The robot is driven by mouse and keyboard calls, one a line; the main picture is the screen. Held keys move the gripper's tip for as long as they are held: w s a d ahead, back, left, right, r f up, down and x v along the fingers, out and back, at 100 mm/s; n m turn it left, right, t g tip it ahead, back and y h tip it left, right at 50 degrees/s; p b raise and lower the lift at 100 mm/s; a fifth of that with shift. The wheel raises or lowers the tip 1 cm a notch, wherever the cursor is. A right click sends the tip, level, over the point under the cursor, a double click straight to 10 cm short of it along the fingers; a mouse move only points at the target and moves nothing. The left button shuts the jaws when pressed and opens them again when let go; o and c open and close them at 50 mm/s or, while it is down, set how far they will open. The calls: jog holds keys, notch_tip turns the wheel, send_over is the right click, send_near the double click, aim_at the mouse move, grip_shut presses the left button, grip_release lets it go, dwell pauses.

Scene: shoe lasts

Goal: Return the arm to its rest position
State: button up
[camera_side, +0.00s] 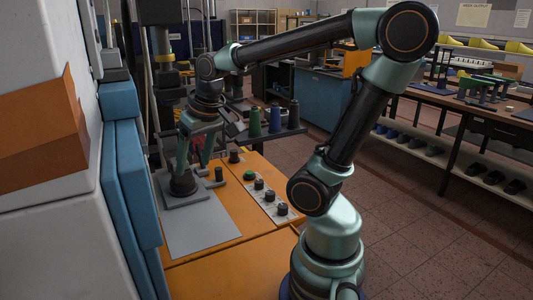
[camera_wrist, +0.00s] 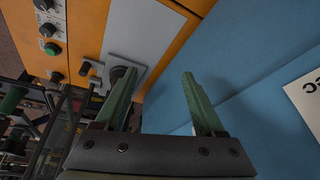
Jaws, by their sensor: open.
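My gripper (camera_side: 194,163) hangs from my arm on the left of the side view, with its two green fingers pointing down. It also shows in the wrist view (camera_wrist: 157,76), where the fingers are spread apart with nothing between them. A dark round piece (camera_side: 183,184) stands on a grey plate (camera_side: 205,232) on the orange machine top, close under one finger in the side view. In the wrist view the left finger partly covers the dark piece (camera_wrist: 117,74). I cannot tell whether the finger touches it. My arm is raised and stretched out over the machine.
A panel of dark knobs and a green button (camera_side: 249,175) lies right of the plate. Blue padded panels (camera_side: 130,165) and a white cabinet stand close on the left. Thread spools (camera_side: 275,119) stand behind. A workbench (camera_side: 490,115) is at the right, with open tiled floor before it.

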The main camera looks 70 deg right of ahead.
jog(key=s+a+n+t+y, duration=0.1)
jog(key=a+n, duration=0.3)
jog(key=a, duration=0.4)
jog(key=shift+s+r+n+t, duration=0.3)
jog(key=shift+s+r, duration=0.15)
